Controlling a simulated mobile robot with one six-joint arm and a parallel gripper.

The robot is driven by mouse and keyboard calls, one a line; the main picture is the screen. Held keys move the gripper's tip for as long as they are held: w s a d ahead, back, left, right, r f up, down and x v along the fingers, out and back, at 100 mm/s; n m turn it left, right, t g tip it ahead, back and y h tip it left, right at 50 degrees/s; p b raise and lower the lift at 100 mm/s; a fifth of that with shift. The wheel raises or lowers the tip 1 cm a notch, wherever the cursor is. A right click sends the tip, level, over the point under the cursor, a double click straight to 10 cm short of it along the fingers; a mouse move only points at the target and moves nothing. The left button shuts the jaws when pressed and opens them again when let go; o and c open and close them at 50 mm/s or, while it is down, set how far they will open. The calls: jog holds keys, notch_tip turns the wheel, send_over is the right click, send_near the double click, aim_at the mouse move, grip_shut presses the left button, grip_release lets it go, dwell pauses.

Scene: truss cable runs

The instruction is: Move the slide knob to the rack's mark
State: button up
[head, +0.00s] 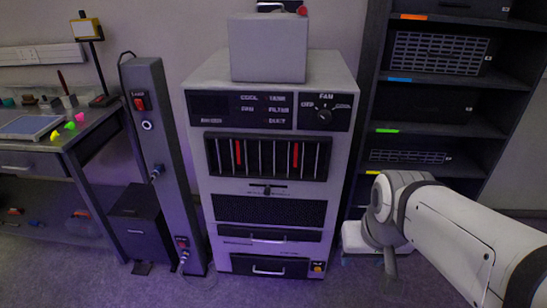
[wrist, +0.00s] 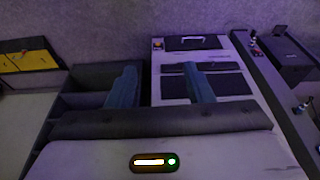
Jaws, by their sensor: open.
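The slide knob (head: 267,190) is a small dark knob on a short slot with fine scale marks, below the louvred vent of the grey rack (head: 196,120). It stands near the middle of its slot. The vent (head: 267,157) above has two red bars among pale slats. I cannot tell which small mark is the rack's mark. My gripper (wrist: 160,70) shows in the wrist view with two blue fingers wide apart and nothing between them. That view is upside down and shows the rack's lower drawers; I cannot make out the knob there. My gripper is right of the rack, apart from the knob.
A dark shelf unit (head: 430,78) stands right of the rack, behind my arm. A grey post (head: 160,150) with a cable stands close on the left, beside a bench (head: 62,140) with small items. A grey box (head: 268,50) sits on the rack. Floor in front is clear.

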jog(key=w+a+f+t+y+b, duration=0.1)
jog(key=w+a+f+t+b, duration=0.35)
jog(key=w, duration=0.65)
jog(key=w+a+f+t+b, duration=0.2)
jog(key=w+a+f+b, duration=0.35)
jog(key=w+b, duration=0.35)
jog(key=w+a+f+t+y+b, duration=0.1)
jog(key=w+a+f+t+b, duration=0.35)
jog(key=w, duration=0.75)
jog(key=m+t+h+b, duration=0.15)
jog(key=t+b, duration=0.25)
jog(key=b, duration=0.4)
send_near(267, 195)
jog(key=w+d+r, duration=0.2)
jog(key=w+r, duration=0.1)
jog(key=r, duration=0.1)
jog(key=a+f+m+t+h+b, duration=0.2)
jog(key=a+f+t+h+b, duration=0.15)
jog(key=f+b, duration=0.3)
jog(key=shift+t, duration=0.35)
jog(key=x, duration=0.8)
jog(key=shift+w, duration=0.25)
jog(key=shift+c, duration=0.2)
jog(key=shift+f, duration=0.1)
grip_shut()
